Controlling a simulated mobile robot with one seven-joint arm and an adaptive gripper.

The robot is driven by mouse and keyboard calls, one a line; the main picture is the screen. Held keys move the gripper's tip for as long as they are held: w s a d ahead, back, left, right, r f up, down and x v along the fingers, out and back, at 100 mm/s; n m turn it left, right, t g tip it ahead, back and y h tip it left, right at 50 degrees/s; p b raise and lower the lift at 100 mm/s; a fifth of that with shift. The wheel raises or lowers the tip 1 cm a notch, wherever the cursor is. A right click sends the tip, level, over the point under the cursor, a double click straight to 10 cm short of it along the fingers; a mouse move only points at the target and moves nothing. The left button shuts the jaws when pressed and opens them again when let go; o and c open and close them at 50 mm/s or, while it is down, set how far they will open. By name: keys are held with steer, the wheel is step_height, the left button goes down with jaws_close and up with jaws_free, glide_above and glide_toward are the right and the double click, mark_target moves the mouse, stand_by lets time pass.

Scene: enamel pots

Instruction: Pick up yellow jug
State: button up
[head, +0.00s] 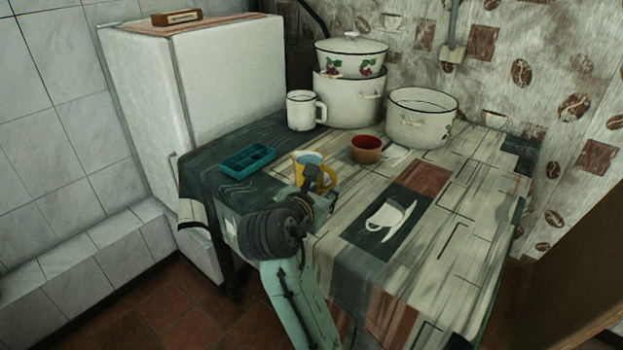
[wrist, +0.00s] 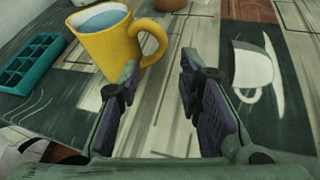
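The yellow jug (head: 298,172) stands upright on the table, with a pale blue inside. In the wrist view the jug (wrist: 104,48) is at the upper left, its loop handle on the right side. My gripper (head: 313,180) overlaps part of the jug in the head view. In the wrist view my gripper (wrist: 159,74) is open, with nothing between its fingers. The left fingertip overlaps the jug's lower right edge in the picture; whether it touches cannot be told. The jug lies mostly left of the gap between the fingers.
A teal ice tray (head: 248,162) lies left of the jug, and a red-brown cup (head: 366,150) stands behind right. A white mug (head: 301,111) and white enamel pots (head: 421,122) stand at the back. The table (head: 445,235) is clear at the right front.

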mark_target(333, 185)
steer(key=x, duration=0.5)
steer(key=shift+w+d+p, duration=0.3)
steer(key=shift+w+p, duration=0.05)
steer(key=shift+p, duration=0.05)
jaws_close()
stand_by(0.6)
